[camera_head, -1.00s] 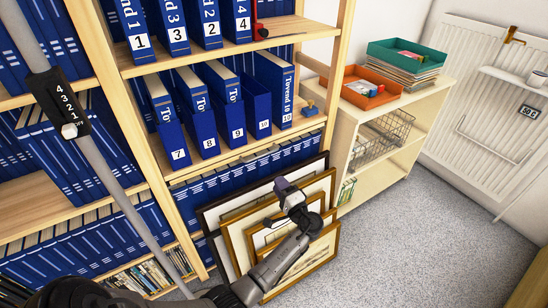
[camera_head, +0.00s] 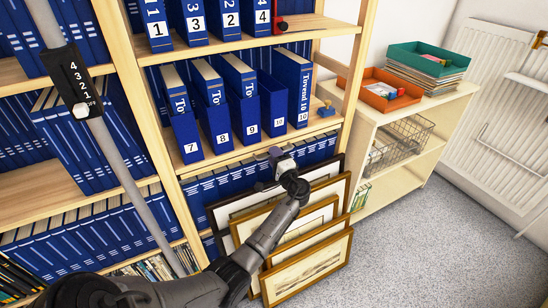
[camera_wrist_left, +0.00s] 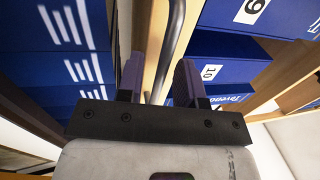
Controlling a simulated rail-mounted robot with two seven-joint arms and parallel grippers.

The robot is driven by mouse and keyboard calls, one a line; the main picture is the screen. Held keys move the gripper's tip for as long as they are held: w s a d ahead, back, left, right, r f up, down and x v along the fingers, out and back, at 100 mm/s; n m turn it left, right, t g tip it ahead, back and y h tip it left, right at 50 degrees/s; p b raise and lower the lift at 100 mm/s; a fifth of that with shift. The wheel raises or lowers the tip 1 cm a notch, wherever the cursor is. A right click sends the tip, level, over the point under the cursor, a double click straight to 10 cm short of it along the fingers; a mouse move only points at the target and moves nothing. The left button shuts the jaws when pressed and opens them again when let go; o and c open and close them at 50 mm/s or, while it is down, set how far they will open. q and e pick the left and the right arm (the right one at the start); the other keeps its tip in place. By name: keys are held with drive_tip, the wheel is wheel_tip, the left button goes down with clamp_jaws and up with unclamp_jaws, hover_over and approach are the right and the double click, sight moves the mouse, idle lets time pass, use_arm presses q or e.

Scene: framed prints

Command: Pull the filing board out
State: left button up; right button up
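A pale wooden board (camera_head: 232,155) runs under the blue binders numbered 7 to 10; I take it as the filing board, though no label confirms this. My left gripper (camera_head: 275,157) is at its front edge, above the framed prints. In the left wrist view the two purple-grey fingers (camera_wrist_left: 158,82) are apart. A pale wooden edge (camera_wrist_left: 152,45) and a grey curved bar (camera_wrist_left: 173,40) show in line with the gap between them. I cannot tell whether the fingers touch either one. My right gripper is not in view.
Several framed prints (camera_head: 310,267) lean against the shelf below my left gripper. A low cabinet (camera_head: 405,178) with an orange tray (camera_head: 382,92) and a green tray (camera_head: 432,62) stands to the right. The carpet (camera_head: 440,255) at front right is clear.

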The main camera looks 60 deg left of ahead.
use_arm(q)
drive_tip(key=shift+a, duration=0.25)
clamp_jaws()
idle(0.5)
